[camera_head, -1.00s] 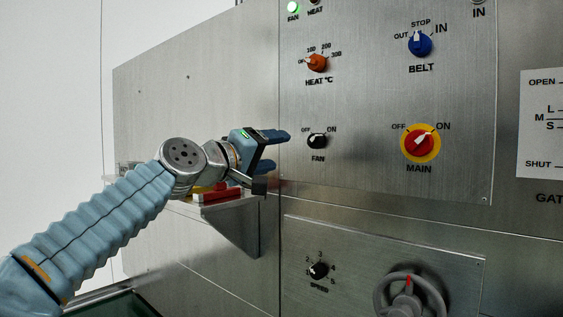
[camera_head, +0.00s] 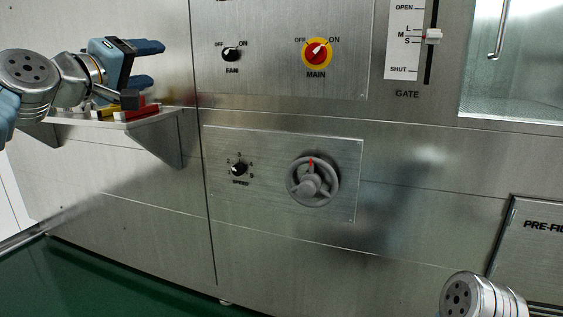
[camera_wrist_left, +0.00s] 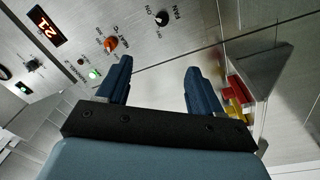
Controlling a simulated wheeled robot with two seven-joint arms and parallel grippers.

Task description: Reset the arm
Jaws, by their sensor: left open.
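My left gripper (camera_head: 150,62) is at the upper left of the head view, with its blue fingers apart and nothing between them. It hangs in front of the metal panel, just above a small shelf and left of the black FAN knob (camera_head: 231,54). In the left wrist view its two fingers (camera_wrist_left: 155,85) are spread, with the FAN knob (camera_wrist_left: 162,18) and the orange heat knob (camera_wrist_left: 110,44) beyond them. My right arm shows only as a wrist joint at the bottom right of the head view; its gripper is out of the frame.
Red and yellow items (camera_head: 140,110) lie on the shelf (camera_head: 160,121) below my left gripper. The panel carries a red and yellow MAIN knob (camera_head: 317,53), a SPEED knob (camera_head: 239,169), a grey handwheel (camera_head: 313,180) and a GATE slider (camera_head: 433,37). The green floor (camera_head: 100,285) is clear.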

